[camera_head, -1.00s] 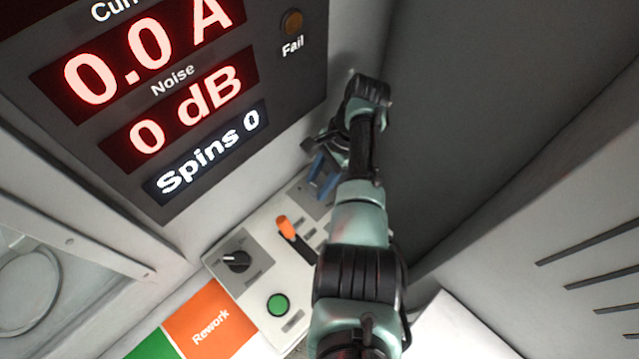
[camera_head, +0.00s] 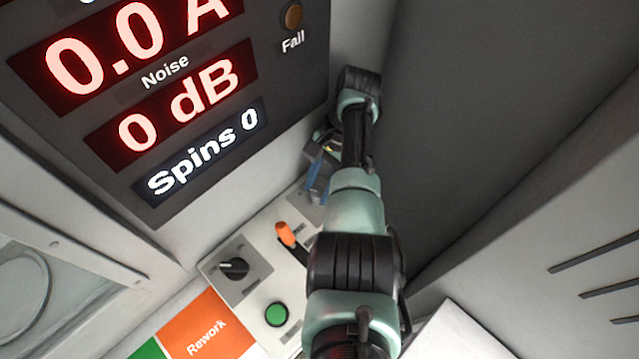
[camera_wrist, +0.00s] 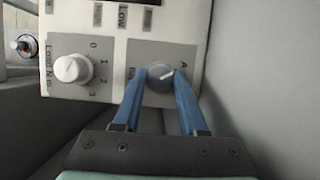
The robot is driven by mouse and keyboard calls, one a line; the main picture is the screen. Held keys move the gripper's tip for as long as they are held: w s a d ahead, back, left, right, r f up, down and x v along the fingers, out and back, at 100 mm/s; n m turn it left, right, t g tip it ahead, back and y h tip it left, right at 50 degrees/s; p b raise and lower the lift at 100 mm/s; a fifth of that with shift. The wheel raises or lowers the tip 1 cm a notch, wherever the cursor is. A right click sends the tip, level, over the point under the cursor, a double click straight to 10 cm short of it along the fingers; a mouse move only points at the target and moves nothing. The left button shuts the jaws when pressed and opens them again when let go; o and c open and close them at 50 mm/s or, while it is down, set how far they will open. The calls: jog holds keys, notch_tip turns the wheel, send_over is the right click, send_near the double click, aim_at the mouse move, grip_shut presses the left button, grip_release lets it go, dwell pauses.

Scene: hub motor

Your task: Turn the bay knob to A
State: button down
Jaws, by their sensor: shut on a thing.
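A round grey knob (camera_wrist: 159,77) sits on a grey plate (camera_wrist: 152,52) in the wrist view. I take it to be the bay knob, though no bay label is readable. Its white pointer line slants up and right, toward a mark like an A at the plate's right. Another mark at the left is partly covered by a finger. My gripper (camera_wrist: 160,76) has its blue fingertips on both sides of this knob and is shut on it. In the head view my gripper (camera_head: 317,180) is at the panel's far end, hiding the knob.
A white load knob (camera_wrist: 72,69) with numbers sits left of the grey knob. On the panel are an orange lever (camera_head: 286,235), a black knob (camera_head: 234,268) and a green button (camera_head: 276,315). A grey wall (camera_wrist: 265,70) stands close on the right.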

jog(key=shift+c, duration=2.2)
grip_release()
jog(key=v, duration=1.3)
jog(key=shift+d+f, duration=0.1)
